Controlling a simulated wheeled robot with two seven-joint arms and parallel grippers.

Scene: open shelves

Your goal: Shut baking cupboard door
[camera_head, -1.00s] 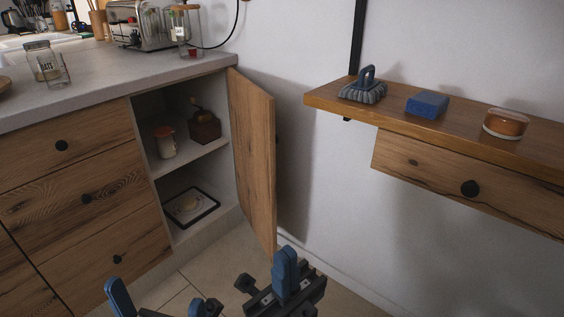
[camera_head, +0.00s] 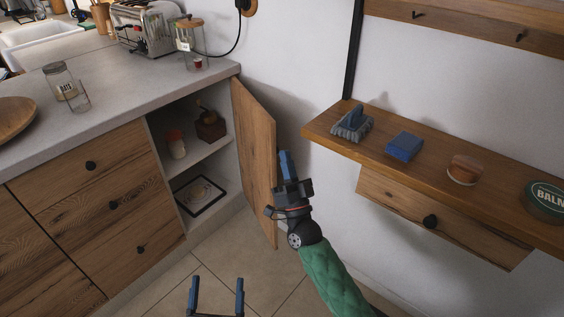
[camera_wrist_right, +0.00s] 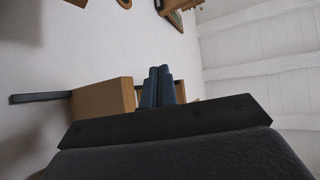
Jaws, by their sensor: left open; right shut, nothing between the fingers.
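The baking cupboard door (camera_head: 256,158) is a wooden panel hinged at the cupboard's right side, and it stands wide open. The cupboard (camera_head: 214,165) shows a jar, a brown grinder-like item and a framed picture on its shelves. My right gripper (camera_head: 285,163) is shut and empty, at the right of the door, by its outer face near the free edge; I cannot tell whether it touches. Its shut blue fingers also show in the right wrist view (camera_wrist_right: 157,87). My left gripper (camera_head: 217,293) is open and empty, low in front of the cupboard above the floor.
Drawers (camera_head: 110,205) with black knobs stand left of the cupboard. The counter (camera_head: 120,95) holds a toaster and jars. The floor before the cupboard is clear.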

